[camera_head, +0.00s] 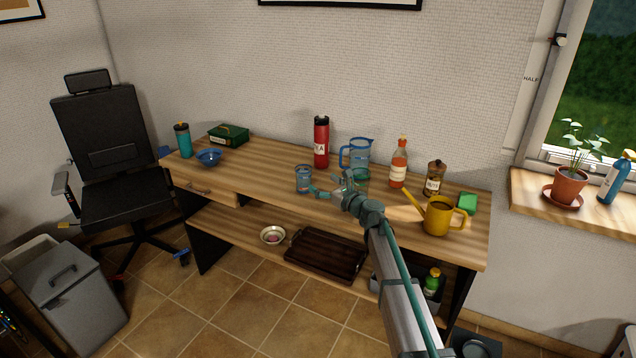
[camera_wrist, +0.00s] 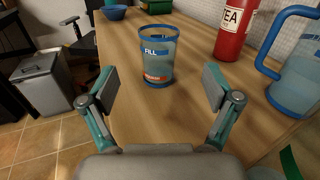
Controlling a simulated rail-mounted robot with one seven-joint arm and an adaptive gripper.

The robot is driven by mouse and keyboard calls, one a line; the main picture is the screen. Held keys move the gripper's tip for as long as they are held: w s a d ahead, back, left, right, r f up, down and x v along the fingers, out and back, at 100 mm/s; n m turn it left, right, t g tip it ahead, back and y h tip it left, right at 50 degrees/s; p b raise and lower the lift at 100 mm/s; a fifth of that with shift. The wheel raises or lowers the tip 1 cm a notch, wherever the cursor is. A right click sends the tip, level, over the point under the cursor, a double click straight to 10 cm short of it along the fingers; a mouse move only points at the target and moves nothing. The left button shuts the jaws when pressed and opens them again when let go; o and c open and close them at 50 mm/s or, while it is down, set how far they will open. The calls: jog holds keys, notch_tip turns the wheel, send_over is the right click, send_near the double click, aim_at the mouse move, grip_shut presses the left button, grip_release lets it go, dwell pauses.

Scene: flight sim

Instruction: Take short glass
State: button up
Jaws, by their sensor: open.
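The short glass (camera_head: 304,179) is a clear tumbler with blue rims, standing upright on the wooden desk (camera_head: 255,171). In the wrist view the short glass (camera_wrist: 158,57) stands ahead of my gripper, a little left of the middle between the fingers, with a "FILL" label and an orange mark. My gripper (camera_head: 330,190) is just right of the glass in the head view. In the wrist view my gripper (camera_wrist: 160,90) is open and empty, with its fingers spread wide and apart from the glass.
A red tea flask (camera_head: 321,143) and a blue-rimmed pitcher (camera_head: 359,158) stand behind and to the right. A blue bowl (camera_head: 209,157) is farther left. An orange bottle (camera_head: 398,165), brown bottle (camera_head: 434,178) and yellow watering can (camera_head: 438,217) stand at the right. The desk left of the glass is clear.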

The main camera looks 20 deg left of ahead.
aim_at(309, 173)
jog(key=p+x, duration=0.1)
jog(key=x, duration=0.9)
jog(key=shift+w+a, duration=0.15)
jog(key=shift+a, duration=0.25)
grip_shut()
jog(key=shift+r, duration=0.2)
dwell(0.3)
